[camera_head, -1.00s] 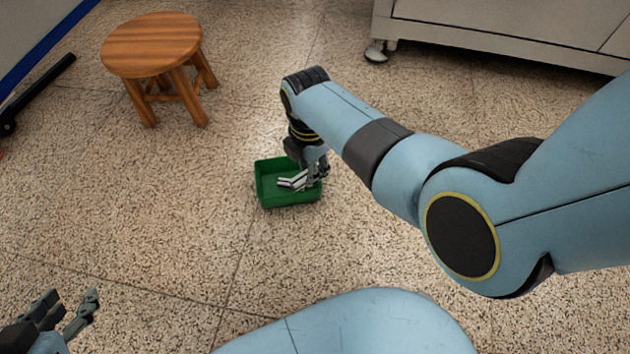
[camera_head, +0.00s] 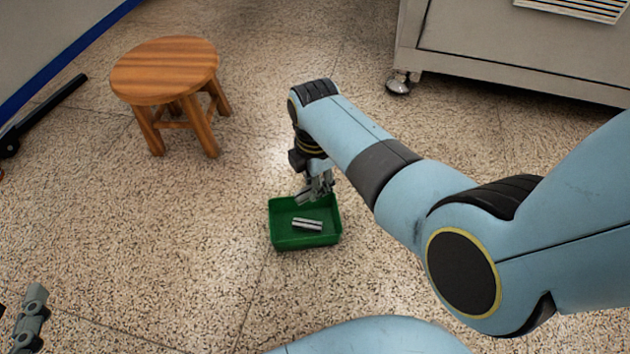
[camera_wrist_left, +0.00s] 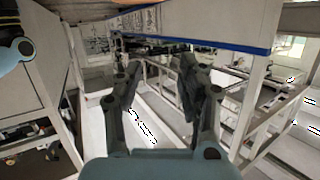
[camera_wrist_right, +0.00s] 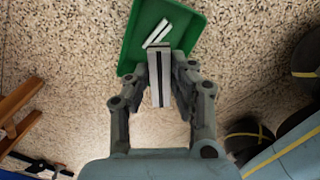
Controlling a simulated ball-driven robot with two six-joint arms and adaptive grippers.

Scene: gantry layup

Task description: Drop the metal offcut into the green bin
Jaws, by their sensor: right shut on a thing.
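The green bin (camera_head: 275,238) stands on the floor and shows from above in the right wrist view (camera_wrist_right: 130,45). A grey metal piece (camera_head: 307,224) lies inside it and also shows in the right wrist view (camera_wrist_right: 157,33). My right gripper (camera_head: 316,188) is above the bin's far edge. In the right wrist view (camera_wrist_right: 160,92) it is shut on another metal piece, the metal offcut (camera_wrist_right: 160,72), which points towards the bin. My left gripper (camera_head: 30,315) is at the lower left, far from the bin. Its fingers (camera_wrist_left: 157,85) are apart with nothing between them.
A round wooden stool (camera_head: 165,70) stands behind and left of the bin. A grey cabinet (camera_head: 490,50) on feet is at the back right. A black bar (camera_head: 45,115) lies at the far left. The speckled floor left of the bin is clear.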

